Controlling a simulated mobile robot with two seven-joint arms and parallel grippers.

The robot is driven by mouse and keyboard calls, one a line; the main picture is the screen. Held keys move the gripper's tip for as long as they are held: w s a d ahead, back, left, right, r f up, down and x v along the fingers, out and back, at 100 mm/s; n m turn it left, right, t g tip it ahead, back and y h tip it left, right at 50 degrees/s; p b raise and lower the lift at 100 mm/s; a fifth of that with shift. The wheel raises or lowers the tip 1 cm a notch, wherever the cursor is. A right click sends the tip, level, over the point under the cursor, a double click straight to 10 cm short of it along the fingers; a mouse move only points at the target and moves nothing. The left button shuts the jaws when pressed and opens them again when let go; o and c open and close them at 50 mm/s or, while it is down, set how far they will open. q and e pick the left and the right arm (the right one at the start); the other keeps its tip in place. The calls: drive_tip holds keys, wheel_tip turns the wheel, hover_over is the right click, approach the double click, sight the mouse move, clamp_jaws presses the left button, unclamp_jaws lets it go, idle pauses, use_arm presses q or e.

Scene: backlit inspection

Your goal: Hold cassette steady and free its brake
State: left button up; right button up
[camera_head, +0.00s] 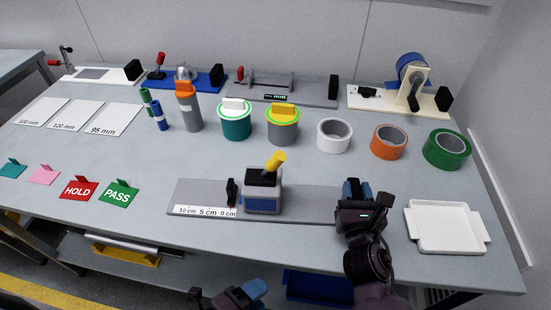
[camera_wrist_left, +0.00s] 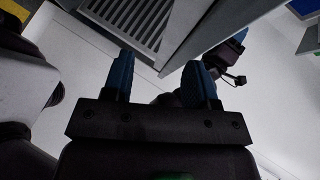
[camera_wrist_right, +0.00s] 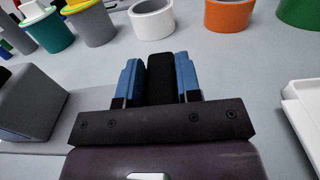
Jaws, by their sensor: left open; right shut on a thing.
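A grey box-shaped cassette (camera_head: 263,203) with a blue front panel and black top stands on a long grey base (camera_head: 305,207). A yellow lever (camera_head: 274,161) rises tilted from its top. A small dark upright piece (camera_head: 232,192) is left of it, by the printed cm scale. The cassette's grey side also shows in the right wrist view (camera_wrist_right: 30,100). My right gripper (camera_head: 362,187) is shut on a black block (camera_wrist_right: 160,78) at the base's right end, apart from the cassette. My left gripper (camera_head: 242,293) is open and empty, below the table's front edge.
Lidded tubs (camera_head: 235,126), tape rolls (camera_head: 334,136) and an orange-topped bottle (camera_head: 188,112) stand behind the cassette. A white tray (camera_head: 445,228) lies at right. HOLD (camera_head: 78,188) and PASS (camera_head: 118,193) cards are at left. Bare table lies between cards and base.

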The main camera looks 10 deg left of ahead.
sight(277, 166)
use_arm(q)
drive_tip(key=w+d+r+m+t, duration=0.1)
drive_tip(key=w+d+r+m, duration=0.1)
drive_tip(key=w+r+m, duration=0.1)
drive_tip(key=w+d+r+m+t+y, duration=0.1)
drive_tip(key=w+d+r+m+t, duration=0.1)
drive_tip(key=r+m, duration=0.3)
drive_tip(key=w+d+r+m+t, duration=0.2)
drive_tip(key=w+d+r+m, duration=0.2)
drive_tip(key=m, duration=0.1)
drive_tip(key=shift+w+d+y, duration=0.1)
drive_tip(key=shift+w+y, duration=0.15)
drive_tip(key=shift+y, duration=0.15)
drive_tip(key=w+a+r+m+t+y, duration=0.2)
drive_tip(key=a+r+y, duration=0.35)
drive_tip(key=y, duration=0.75)
drive_tip(key=x, duration=0.3)
drive_tip(key=d+x, duration=0.1)
drive_tip(key=x, duration=0.6)
drive_tip(key=shift+w+d+r, duration=0.1)
drive_tip(key=shift+w+r, duration=0.2)
drive_tip(key=shift+w, duration=0.15)
clamp_jaws()
